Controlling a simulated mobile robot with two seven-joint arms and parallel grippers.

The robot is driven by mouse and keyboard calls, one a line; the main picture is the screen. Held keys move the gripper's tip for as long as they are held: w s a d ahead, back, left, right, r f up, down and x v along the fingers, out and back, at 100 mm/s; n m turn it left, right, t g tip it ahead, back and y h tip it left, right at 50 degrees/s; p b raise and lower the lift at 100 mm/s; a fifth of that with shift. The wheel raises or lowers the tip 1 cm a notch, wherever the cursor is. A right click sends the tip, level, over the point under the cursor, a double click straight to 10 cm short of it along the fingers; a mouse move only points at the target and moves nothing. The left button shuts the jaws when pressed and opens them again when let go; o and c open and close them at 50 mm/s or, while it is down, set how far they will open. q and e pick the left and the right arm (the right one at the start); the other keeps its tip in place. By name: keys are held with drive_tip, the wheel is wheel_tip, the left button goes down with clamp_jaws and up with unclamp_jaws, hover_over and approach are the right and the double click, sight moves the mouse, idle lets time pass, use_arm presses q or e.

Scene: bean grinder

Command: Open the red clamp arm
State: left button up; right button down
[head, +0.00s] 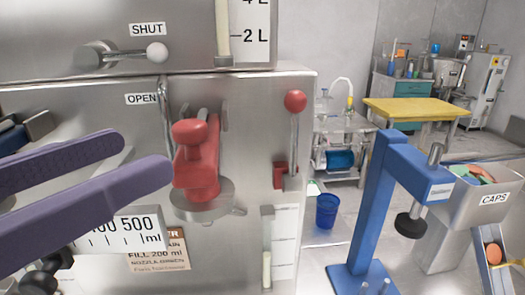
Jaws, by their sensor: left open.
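The red clamp arm (197,158) is mounted on the front of the steel machine, above a round metal flange (203,207). It has a rounded knob at its upper front end. My left gripper (146,155) comes in from the left with two purple fingers, open, with nothing visible between them. Its fingertips are just left of the red clamp arm in the picture, and a small gap shows between them and the red part. Depth between them is hard to judge. My right gripper is not in view.
A lever with a white ball (157,52) sits above, between SHUT and OPEN labels. A red-knobbed lever (295,102) is to the right. A blue press stand (374,200) and a CAPS bin (485,205) stand further right. A yellow table (415,108) is behind.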

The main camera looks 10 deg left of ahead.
sight(203, 124)
use_arm(q)
drive_tip(key=shift+w+d+r, duration=0.15)
drive_tip(key=shift+w, duration=0.15)
drive_tip(key=p+x, duration=0.3)
drive_tip(key=x, duration=0.4)
drive_tip(key=shift+w+d, duration=0.2)
drive_tip(key=shift+w, duration=0.15)
drive_tip(key=shift+w+d, duration=0.4)
drive_tip(key=shift+w, duration=0.2)
drive_tip(key=shift+c, duration=0.3)
clamp_jaws()
